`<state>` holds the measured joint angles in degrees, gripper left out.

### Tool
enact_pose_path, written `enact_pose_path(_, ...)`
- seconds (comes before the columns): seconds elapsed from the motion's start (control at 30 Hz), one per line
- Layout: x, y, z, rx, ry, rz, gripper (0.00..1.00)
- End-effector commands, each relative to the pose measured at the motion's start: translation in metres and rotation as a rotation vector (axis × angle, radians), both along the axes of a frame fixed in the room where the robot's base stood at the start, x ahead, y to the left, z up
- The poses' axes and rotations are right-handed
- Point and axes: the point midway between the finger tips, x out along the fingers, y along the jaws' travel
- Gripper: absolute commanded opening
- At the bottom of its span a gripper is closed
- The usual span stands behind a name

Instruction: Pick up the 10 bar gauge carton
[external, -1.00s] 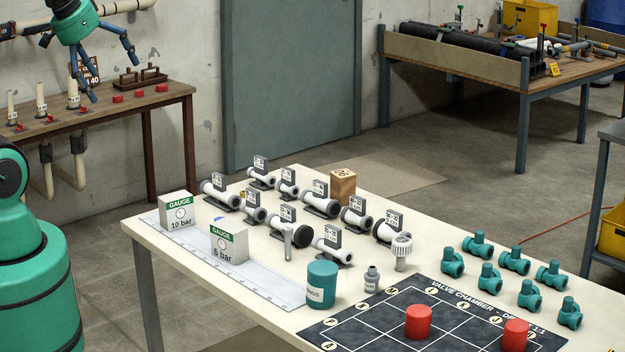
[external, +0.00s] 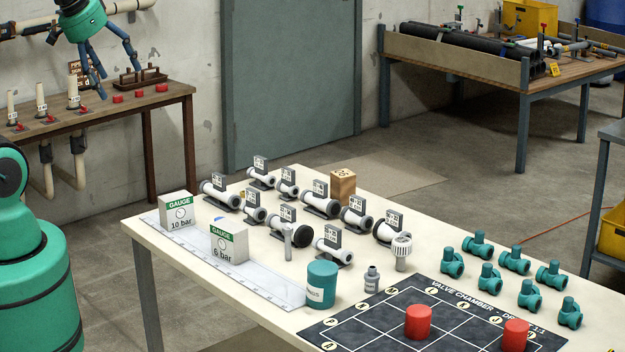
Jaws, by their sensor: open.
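The 10 bar gauge carton (external: 177,212) is a small white box with a green GAUGE band and a dial print. It stands upright at the left end of the near table, on a pale ruled strip (external: 270,281). A like carton marked 6 bar (external: 229,243) stands to its right, nearer the camera. My gripper (external: 113,80) is at the upper left, fingers spread and empty. It is well above the table and up and left of the 10 bar carton in the picture.
Several pipe fittings with grey tags (external: 283,222) stand right of the cartons. A teal tub (external: 321,285) and small grey bottle (external: 371,280) are in front. A black chart (external: 385,322) holds red cylinders (external: 418,321). A wooden bench (external: 160,100) stands behind at left.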

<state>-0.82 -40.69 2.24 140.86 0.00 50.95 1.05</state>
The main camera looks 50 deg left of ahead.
Motion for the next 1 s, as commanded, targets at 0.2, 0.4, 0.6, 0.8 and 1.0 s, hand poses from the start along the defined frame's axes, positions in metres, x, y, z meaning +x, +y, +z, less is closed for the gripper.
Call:
enact_pose_path(0.2, 0.046, 0.013, -0.012, 0.016, 0.068, -0.005, 0.78)
enact_pose_path(0.4, 0.098, 0.032, -0.037, 0.030, 0.142, -0.015, 0.78)
enact_pose_path(0.6, 0.146, 0.054, -0.076, 0.037, 0.217, -0.029, 0.78)
enact_pose_path(0.8, 0.187, 0.080, -0.128, 0.039, 0.290, -0.042, 0.78)
enact_pose_path(1.0, 0.218, 0.106, -0.192, 0.032, 0.363, -0.057, 0.78)
